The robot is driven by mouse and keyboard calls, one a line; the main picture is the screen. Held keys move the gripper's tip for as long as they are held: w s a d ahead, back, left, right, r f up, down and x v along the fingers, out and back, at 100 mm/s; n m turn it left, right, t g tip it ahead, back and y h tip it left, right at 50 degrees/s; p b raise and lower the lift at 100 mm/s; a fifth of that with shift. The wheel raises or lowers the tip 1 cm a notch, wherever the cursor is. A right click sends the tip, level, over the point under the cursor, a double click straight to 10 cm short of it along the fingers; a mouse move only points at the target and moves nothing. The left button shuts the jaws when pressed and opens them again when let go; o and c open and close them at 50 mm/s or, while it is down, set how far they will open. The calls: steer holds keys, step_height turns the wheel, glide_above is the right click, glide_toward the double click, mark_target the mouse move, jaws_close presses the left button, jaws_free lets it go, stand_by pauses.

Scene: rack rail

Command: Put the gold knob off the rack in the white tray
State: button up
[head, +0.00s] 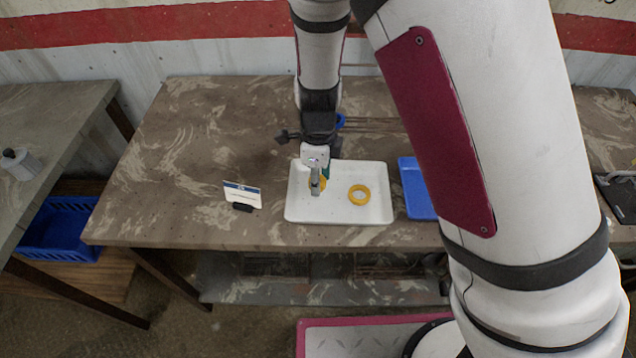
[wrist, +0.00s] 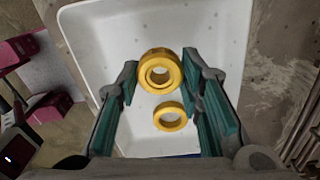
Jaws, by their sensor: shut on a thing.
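The white tray (head: 340,212) lies on the table in the head view and fills most of the wrist view (wrist: 105,40). My gripper (head: 318,187) is over the left part of the tray. In the wrist view, its green-padded fingers (wrist: 160,74) are shut on the gold knob (wrist: 160,55), a thick round piece with a recessed middle. The knob is mostly hidden behind the fingers in the head view (head: 323,184). I cannot tell whether it touches the tray floor.
A yellow-gold ring (head: 359,195) lies in the tray, right of my gripper. A blue tray (head: 416,190) stands to the right, partly behind my arm. A small sign card (head: 242,194) stands left of the white tray. Rack rails (head: 375,123) run behind it.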

steer(key=shift+f, duration=1.75)
steer(key=shift+f, duration=0.15)
steer(key=o, duration=1.2)
steer(key=shift+c, duration=0.2)
step_height(320, 180, up, 12)
steer(key=shift+r+p, duration=0.25)
steer(key=shift+p, duration=0.15)
